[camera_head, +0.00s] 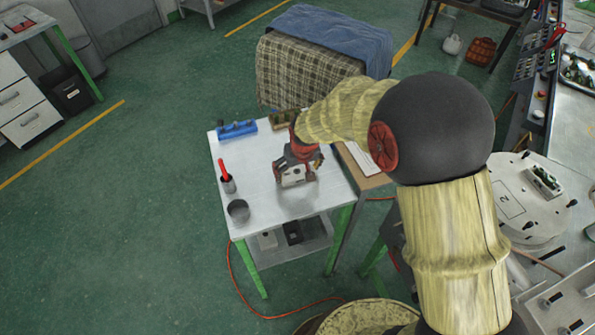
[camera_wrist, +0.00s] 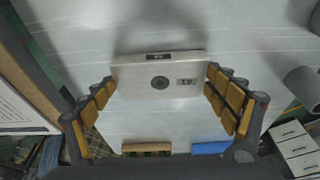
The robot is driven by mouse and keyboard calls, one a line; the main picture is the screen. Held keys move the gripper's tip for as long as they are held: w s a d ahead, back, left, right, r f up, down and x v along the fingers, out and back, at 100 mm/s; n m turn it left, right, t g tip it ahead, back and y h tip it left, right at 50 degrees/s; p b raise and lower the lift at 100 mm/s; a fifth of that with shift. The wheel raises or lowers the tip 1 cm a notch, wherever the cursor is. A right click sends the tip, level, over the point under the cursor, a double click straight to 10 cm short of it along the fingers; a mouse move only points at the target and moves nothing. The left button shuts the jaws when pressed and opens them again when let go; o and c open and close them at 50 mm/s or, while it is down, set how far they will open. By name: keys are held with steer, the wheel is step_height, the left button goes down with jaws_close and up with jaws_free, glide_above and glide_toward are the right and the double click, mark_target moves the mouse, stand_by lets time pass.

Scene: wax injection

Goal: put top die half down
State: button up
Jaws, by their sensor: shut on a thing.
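The top die half (camera_head: 292,178) is a pale metal block over the white table (camera_head: 257,178). In the wrist view the top die half (camera_wrist: 140,83) shows a dark round hole, a small marking plate and a dark slot on one edge. My gripper (camera_head: 297,166) is shut on it, with the fingers pressing its left and right sides in the wrist view (camera_wrist: 160,80). A shadow lies on the table beside the block. I cannot tell whether the block touches the tabletop or hangs just above it.
A blue rack (camera_head: 237,130) and a brown box (camera_head: 283,119) stand along the table's far edge. A cup with a red-handled tool (camera_head: 227,181) and a grey metal cup (camera_head: 238,211) stand at the left. The table's middle and front are clear.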

steer(key=shift+f, duration=0.1)
steer(key=o, duration=1.3)
steer(key=shift+c, duration=0.2)
steer(key=shift+r, duration=0.4)
steer(key=p+v, duration=0.2)
steer(key=v, duration=0.9)
steer(key=shift+s+r, duration=0.25)
steer(key=s+d+r+m+t, duration=0.2)
steer(key=s+d+r, duration=0.8)
steer(key=r, duration=0.3)
steer(key=s+d+r, duration=0.2)
steer(key=s+d, duration=0.1)
steer(key=s, duration=0.4)
steer(key=s+d+r+m, duration=0.1)
steer(key=s+d+r, duration=0.1)
steer(key=s, duration=0.5)
steer(key=shift+s+d+t+h, duration=0.25)
steer(key=shift+d+t+h, duration=0.1)
steer(key=shift+t+h, duration=0.05)
